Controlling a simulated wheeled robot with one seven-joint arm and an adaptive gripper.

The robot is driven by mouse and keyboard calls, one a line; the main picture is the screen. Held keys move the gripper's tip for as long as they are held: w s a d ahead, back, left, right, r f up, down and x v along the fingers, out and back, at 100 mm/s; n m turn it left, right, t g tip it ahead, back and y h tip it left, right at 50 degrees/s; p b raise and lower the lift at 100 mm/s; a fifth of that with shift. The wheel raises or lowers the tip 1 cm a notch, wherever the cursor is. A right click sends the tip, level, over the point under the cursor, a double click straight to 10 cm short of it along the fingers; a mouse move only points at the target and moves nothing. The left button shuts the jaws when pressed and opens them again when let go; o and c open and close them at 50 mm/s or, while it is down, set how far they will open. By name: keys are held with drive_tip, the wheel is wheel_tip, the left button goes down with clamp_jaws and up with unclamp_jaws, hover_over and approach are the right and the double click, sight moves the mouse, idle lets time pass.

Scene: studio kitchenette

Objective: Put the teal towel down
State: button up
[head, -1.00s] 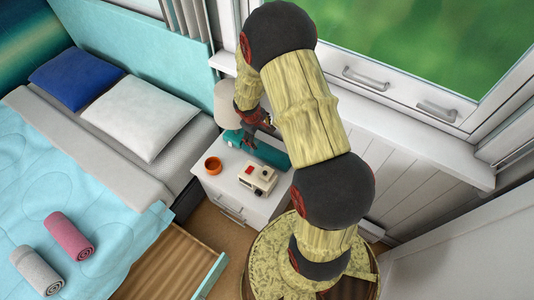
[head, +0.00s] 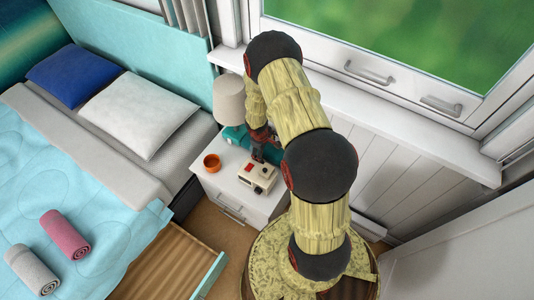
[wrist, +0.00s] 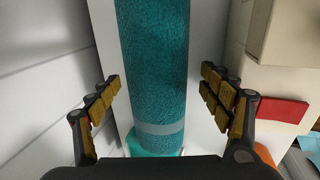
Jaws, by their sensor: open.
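The teal towel (head: 234,138) is a rolled cylinder lying on the white nightstand (head: 233,190), next to the lamp. My arm hides part of it in the head view. In the wrist view the towel (wrist: 157,65) runs lengthwise between the two fingers, with a pale band near its lower end. My gripper (wrist: 162,88) is open, with a gap showing between the towel and the finger on each side. In the head view my gripper (head: 264,153) is over the nightstand, partly hidden by my arm.
A beige camera-like box (head: 258,177) with a red part and an orange cup (head: 212,163) stand in front of the towel. A lamp (head: 228,101) stands behind. The bed holds a pink rolled towel (head: 66,235) and a grey one (head: 32,269). A wooden drawer (head: 170,268) is open.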

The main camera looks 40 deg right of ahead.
drive_tip(key=shift+w+d+f, duration=0.1)
drive_tip(key=shift+d+f, duration=0.05)
drive_tip(key=shift+f, duration=0.2)
drive_tip(key=shift+r, duration=0.1)
drive_tip(key=shift+c, duration=1)
drive_tip(key=c, duration=1.1)
drive_tip(key=shift+o, duration=0.2)
drive_tip(key=shift+r, duration=0.1)
